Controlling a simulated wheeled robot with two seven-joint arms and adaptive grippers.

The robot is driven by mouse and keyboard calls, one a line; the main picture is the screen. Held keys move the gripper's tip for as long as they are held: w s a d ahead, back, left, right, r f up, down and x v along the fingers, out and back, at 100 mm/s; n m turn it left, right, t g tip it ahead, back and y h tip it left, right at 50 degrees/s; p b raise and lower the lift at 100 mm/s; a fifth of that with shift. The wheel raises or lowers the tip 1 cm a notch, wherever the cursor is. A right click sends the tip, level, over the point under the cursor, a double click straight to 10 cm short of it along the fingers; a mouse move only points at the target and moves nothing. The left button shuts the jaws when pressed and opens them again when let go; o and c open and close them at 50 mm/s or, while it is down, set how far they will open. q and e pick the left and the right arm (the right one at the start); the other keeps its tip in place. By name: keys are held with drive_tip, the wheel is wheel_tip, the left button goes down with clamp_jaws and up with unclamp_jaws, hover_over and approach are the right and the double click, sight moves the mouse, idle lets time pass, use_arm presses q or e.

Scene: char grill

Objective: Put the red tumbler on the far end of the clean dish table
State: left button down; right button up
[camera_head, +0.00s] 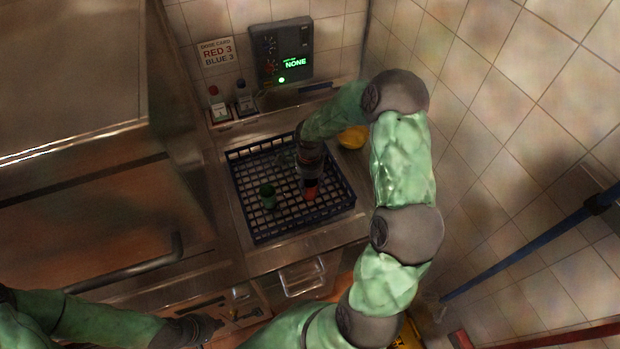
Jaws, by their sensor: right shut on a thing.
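The red tumbler (311,193) is in the right half of the blue dish rack (262,238). My right gripper (311,180) reaches down from above and is shut on it, hiding its upper part. I cannot tell whether the tumbler touches the rack floor. I cannot identify the clean dish table's far end.
A wall panel (281,52) reads NONE, beside a card (216,54) reading RED 3, BLUE 3. Two small bottles (218,104) stand behind the rack. A yellow object (353,137) lies behind its right corner. A large metal machine (80,100) fills the left; tiled wall bounds the right.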

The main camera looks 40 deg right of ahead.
sight(309, 192)
drive_tip(key=s+a+r, duration=0.1)
drive_tip(key=s, duration=0.1)
drive_tip(key=s+a+r+b, duration=0.1)
drive_tip(key=a, duration=0.1)
drive_tip(key=shift+s+a+r, duration=0.1)
drive_tip(key=shift+s, duration=0.25)
drive_tip(key=s+d+m+b, duration=0.6)
drive_tip(key=s+d+m, duration=0.3)
drive_tip(key=s+d, duration=0.75)
drive_tip(key=w+d+f, duration=0.2)
drive_tip(key=d+f, duration=0.2)
drive_tip(key=w+d+f+p, duration=0.1)
drive_tip(key=w+d+f, duration=0.2)
drive_tip(key=d+f, duration=0.2)
drive_tip(key=w+d+f+p, duration=0.1)
drive_tip(key=w+d+f, duration=0.1)
drive_tip(key=d+f, duration=0.2)
drive_tip(key=shift+w+d+f, duration=0.15)
drive_tip(key=shift+d+f, duration=0.15)
drive_tip(key=shift+d, duration=0.45)
drive_tip(key=shift+a, duration=0.1)
